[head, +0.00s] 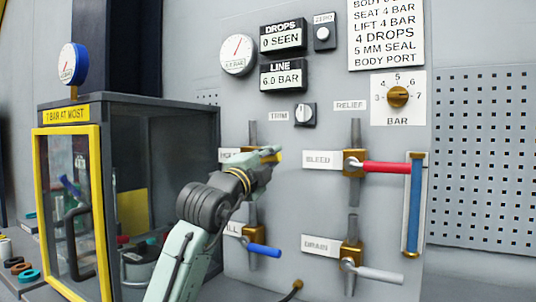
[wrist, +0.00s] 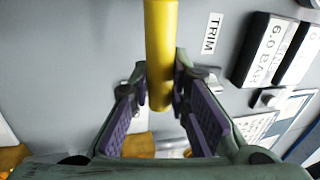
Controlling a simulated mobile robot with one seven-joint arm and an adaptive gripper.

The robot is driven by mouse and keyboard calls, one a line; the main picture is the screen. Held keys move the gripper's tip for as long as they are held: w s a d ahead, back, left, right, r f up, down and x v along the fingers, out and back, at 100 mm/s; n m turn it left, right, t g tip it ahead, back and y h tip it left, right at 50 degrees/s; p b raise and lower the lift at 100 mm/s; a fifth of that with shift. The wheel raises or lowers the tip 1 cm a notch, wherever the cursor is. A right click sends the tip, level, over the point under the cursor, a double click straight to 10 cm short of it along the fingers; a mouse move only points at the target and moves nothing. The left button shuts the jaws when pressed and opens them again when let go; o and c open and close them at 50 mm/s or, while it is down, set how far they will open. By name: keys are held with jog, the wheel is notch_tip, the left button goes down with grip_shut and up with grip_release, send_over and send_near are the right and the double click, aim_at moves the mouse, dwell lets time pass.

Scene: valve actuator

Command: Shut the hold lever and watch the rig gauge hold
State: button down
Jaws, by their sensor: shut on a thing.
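The yellow hold lever (wrist: 161,40) runs between my fingers in the wrist view. My gripper (wrist: 162,82) is shut on the lever, with a purple-padded finger on each side. A round white gauge (head: 238,54) with a red needle is on the panel. A blue-rimmed gauge (head: 70,64) stands on the cabinet. I cannot tell which is the rig gauge.
The red bleed lever (head: 385,167) points right, close to my gripper. A blue lever (head: 263,250) and the grey drain lever (head: 380,274) lie lower. The line display (head: 283,76) reads 6.0 BAR; the drops display (head: 283,39) reads 0 SEEN. The yellow-framed cabinet (head: 100,180) stands left.

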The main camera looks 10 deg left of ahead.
jog(key=shift+f+m, duration=0.45)
jog(key=shift+m, duration=0.35)
jog(key=shift+d+f+h, duration=0.1)
jog(key=shift+h, duration=0.3)
jog(key=c, duration=1.5)
grip_release()
jog(key=v, duration=1.2)
jog(key=shift+s, duration=0.1)
